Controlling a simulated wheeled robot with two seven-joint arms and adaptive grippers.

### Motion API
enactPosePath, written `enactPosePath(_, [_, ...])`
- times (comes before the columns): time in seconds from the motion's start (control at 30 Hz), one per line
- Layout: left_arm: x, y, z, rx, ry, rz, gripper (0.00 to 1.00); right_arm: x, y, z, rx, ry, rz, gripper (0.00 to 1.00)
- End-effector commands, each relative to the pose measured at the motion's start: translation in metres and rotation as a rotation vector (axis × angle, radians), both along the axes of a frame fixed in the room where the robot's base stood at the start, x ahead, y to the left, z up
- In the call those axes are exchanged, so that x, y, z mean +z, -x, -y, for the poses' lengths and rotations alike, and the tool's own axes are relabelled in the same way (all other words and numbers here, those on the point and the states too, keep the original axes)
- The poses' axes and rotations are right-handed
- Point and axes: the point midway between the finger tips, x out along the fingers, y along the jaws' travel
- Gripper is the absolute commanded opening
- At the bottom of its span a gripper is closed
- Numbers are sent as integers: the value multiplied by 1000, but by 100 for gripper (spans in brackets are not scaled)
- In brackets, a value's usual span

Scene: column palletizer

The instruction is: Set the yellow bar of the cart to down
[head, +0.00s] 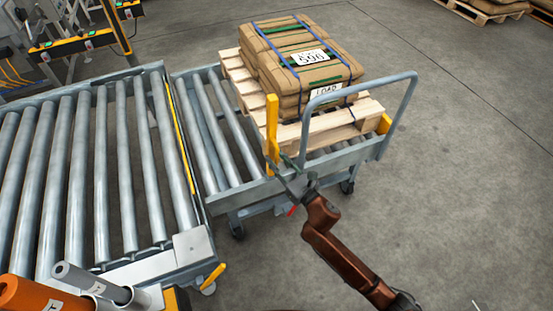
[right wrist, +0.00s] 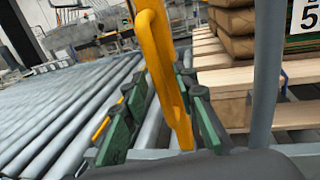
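The cart (head: 272,190) has a grey roller deck and a grey hoop handle. Its yellow bar (head: 272,130) stands upright at the near edge of the deck, next to the pallet. In the right wrist view the yellow bar (right wrist: 160,60) rises between the green-padded fingers. My right gripper (head: 291,178) is at the lower part of the bar. Its fingers are open on either side of it, with a clear gap on the left; contact on the right cannot be told. My left gripper is not in view.
A wooden pallet (head: 353,122) with strapped brown sacks (head: 300,60) rests on the cart. The handle (head: 401,110) stands right of the gripper. A roller conveyor (head: 120,170) adjoins on the left. The floor (head: 460,190) to the right is clear.

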Motion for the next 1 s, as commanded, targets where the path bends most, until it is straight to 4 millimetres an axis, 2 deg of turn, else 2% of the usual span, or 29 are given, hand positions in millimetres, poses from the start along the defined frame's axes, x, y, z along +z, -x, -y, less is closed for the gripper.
enactPosePath(0.3, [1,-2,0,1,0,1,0,0,-3,-1,-1,-1,-2,26])
enactPosePath(0.7, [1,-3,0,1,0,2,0,0,-3,-1,-1,-1,-2,0])
enactPosePath(1.0, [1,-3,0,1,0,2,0,0,-3,-1,-1,-1,-2,0])
